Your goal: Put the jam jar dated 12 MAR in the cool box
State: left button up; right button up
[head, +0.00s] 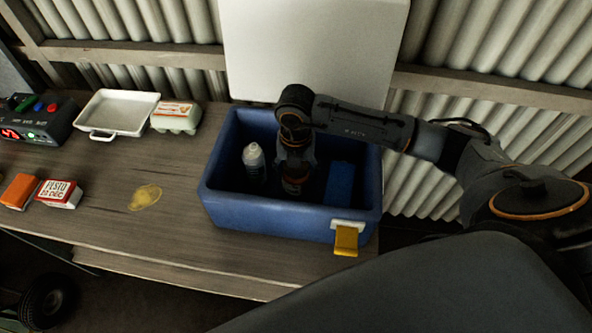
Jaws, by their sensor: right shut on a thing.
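The blue cool box (222,206) stands open on the bench, with its white lid (312,45) raised behind it. My right gripper (294,178) points straight down inside the box, between a bottle and a blue block. It is shut on a dark jar with a reddish band (293,187), low in the box. The jar is mostly hidden by the gripper and shadow, and I cannot read a date on it. I cannot tell whether it touches the box floor. My left gripper is not in view.
In the box are a pale-capped bottle (254,163) and a blue block (340,183). A yellow latch (346,240) hangs at the front. On the bench are a white tray (116,112), an egg carton (176,117), a pesto box dated 20 DEC (59,193) and a yellow stain (145,197).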

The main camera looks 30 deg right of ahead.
jog(key=shift+f, duration=0.2)
jog(key=o, duration=1.8)
jog(key=shift+c, duration=0.2)
jog(key=shift+r, duration=0.3)
notch_tip(320, 180, up, 10)
jog(key=shift+r+b, duration=0.25)
jog(key=shift+b, duration=0.85)
jog(key=shift+r, duration=0.65)
